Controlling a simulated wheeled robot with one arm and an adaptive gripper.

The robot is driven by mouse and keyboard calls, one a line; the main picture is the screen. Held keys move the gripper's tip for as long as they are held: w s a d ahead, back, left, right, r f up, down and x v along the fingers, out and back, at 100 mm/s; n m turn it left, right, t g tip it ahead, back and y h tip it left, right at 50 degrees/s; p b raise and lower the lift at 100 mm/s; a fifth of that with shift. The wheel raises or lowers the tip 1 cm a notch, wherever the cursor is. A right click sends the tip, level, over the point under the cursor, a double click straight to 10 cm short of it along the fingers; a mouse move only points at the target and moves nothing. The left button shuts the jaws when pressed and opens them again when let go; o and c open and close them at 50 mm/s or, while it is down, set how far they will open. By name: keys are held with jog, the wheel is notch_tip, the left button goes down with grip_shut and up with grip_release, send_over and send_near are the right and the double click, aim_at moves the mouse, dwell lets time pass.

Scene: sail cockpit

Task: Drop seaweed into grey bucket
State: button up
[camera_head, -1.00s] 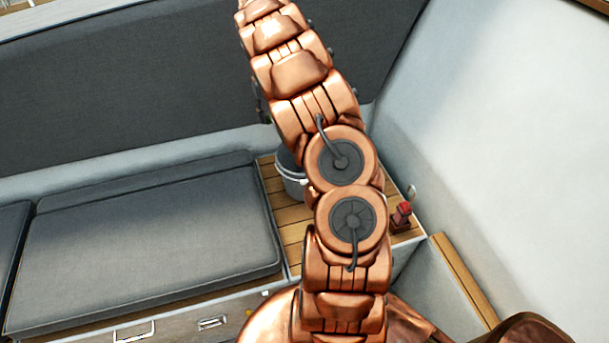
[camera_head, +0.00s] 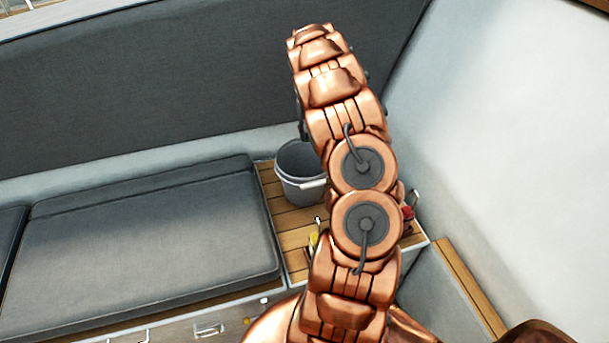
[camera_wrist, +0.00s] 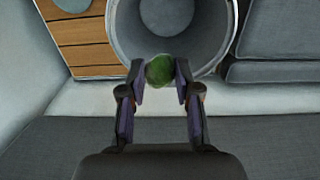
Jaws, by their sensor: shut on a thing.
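The grey bucket (camera_head: 298,172) stands on the wooden slats in the corner, just left of my arm in the head view. In the wrist view the bucket (camera_wrist: 120,30) opens toward the camera, and its inside looks empty where it shows. My gripper (camera_wrist: 160,72) is shut on the green seaweed (camera_wrist: 159,70), a small rounded lump between the fingertips. In the wrist view the seaweed overlaps the near part of the bucket's opening. Its height above the rim is hard to tell. In the head view the gripper and seaweed are hidden behind my arm.
Grey seat cushions (camera_head: 150,235) lie left of the bucket. A dark padded backrest (camera_head: 140,90) is behind, and a white wall (camera_head: 510,140) rises at the right. A red item (camera_head: 408,213) and a yellow-topped item (camera_head: 314,240) stand on the slats (camera_head: 285,215).

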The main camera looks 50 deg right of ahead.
jog(key=shift+f, duration=1.3)
jog(key=o, duration=0.9)
jog(key=shift+r, duration=0.1)
notch_tip(320, 180, up, 11)
jog(key=shift+r, duration=0.45)
